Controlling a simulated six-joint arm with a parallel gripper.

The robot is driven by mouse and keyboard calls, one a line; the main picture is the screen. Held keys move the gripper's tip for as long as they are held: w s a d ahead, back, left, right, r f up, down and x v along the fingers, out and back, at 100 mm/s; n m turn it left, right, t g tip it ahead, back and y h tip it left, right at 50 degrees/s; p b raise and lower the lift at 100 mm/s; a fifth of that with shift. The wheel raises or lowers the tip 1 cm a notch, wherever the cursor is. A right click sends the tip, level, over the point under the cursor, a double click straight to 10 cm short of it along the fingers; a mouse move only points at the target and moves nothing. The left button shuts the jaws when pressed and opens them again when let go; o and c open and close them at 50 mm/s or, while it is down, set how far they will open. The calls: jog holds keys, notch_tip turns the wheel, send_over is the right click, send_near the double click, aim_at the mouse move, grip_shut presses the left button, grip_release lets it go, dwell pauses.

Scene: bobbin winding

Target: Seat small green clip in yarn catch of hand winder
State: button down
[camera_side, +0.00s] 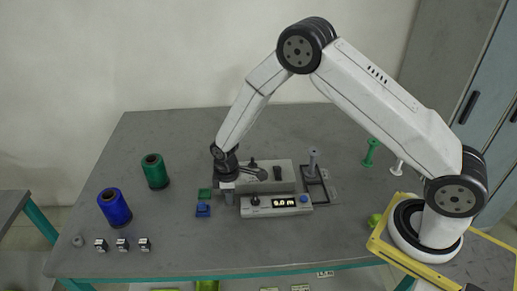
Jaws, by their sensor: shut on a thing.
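The grey hand winder (283,171) stands at the middle of the table. My gripper (228,191) points down at its left end, just right of a flat green square (205,193) on the table. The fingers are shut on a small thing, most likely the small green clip. It is too small and hidden to make out at the fingertips. The yarn catch cannot be told apart behind my gripper. Whether the fingertips touch the winder cannot be told.
A blue block (203,211) lies in front of the green square. A control box (276,206) with a display stands before the winder. A grey bobbin (313,162) stands at its right. Green (154,171) and blue (114,207) yarn cones stand left. Small labelled cubes (122,245) line the front left.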

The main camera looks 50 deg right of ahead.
jog(key=shift+f, duration=0.45)
dwell(0.4)
jog(key=shift+c, duration=2.3)
grip_release()
jog(key=shift+r, duration=0.15)
jog(key=shift+r, duration=3.3)
jog(key=shift+r, duration=0.1)
